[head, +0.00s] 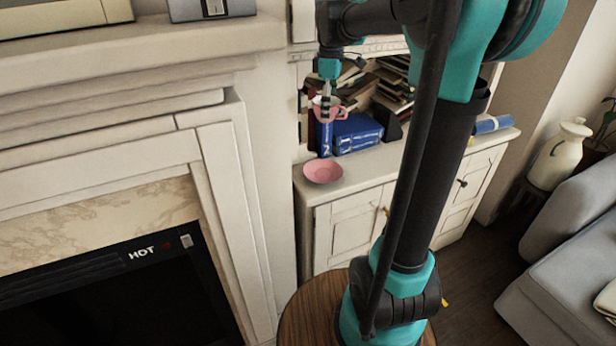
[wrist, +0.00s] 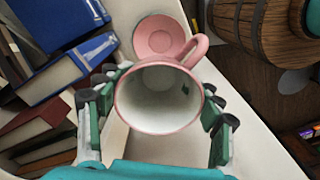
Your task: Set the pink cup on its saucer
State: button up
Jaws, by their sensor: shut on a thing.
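The pink cup (wrist: 158,98) is between the fingers of my gripper (wrist: 156,110) in the wrist view, its white inside facing the camera and its handle pointing up and right. My gripper is shut on the cup. In the head view my gripper (head: 327,103) holds the pink cup (head: 343,113) in the air above the white cabinet top, in front of the books. The pink saucer (head: 323,171) lies on the cabinet top near its left end, below the cup and apart from it. The saucer (wrist: 160,36) also shows beyond the cup in the wrist view.
Blue books (head: 357,132) stand on the cabinet top (head: 374,165) just behind the saucer, with more books (wrist: 62,68) left in the wrist view. The fireplace surround (head: 225,170) rises left of the cabinet. A small blue item (head: 491,124) lies at the cabinet's right end.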

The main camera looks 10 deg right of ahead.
aim_at(325, 175)
notch_tip(325, 175, down, 20)
jog(key=shift+a+r, duration=0.1)
dwell(0.4)
jog(key=shift+f, duration=0.25)
jog(key=o, duration=1.3)
notch_tip(325, 175, up, 12)
jog(key=s+d+f+m+t, duration=0.1)
jog(key=s+f+m, duration=0.3)
jog(key=s, duration=0.3)
jog(key=s+d+f+m+t, duration=0.1)
jog(key=s+f+m, duration=0.4)
jog(key=s, duration=0.2)
jog(key=s+d+f+m+t, duration=0.1)
jog(key=s+f+m+t, duration=0.1)
jog(key=s+f+m, duration=0.2)
jog(key=shift+s+d+f+m, duration=0.1)
jog(key=shift+s+f+m, duration=0.15)
jog(key=shift+s, duration=0.7)
jog(key=shift+s+d+f+m, duration=0.15)
jog(key=shift+s+f, duration=0.2)
jog(key=shift+s, duration=0.6)
jog(key=shift+a, duration=0.1)
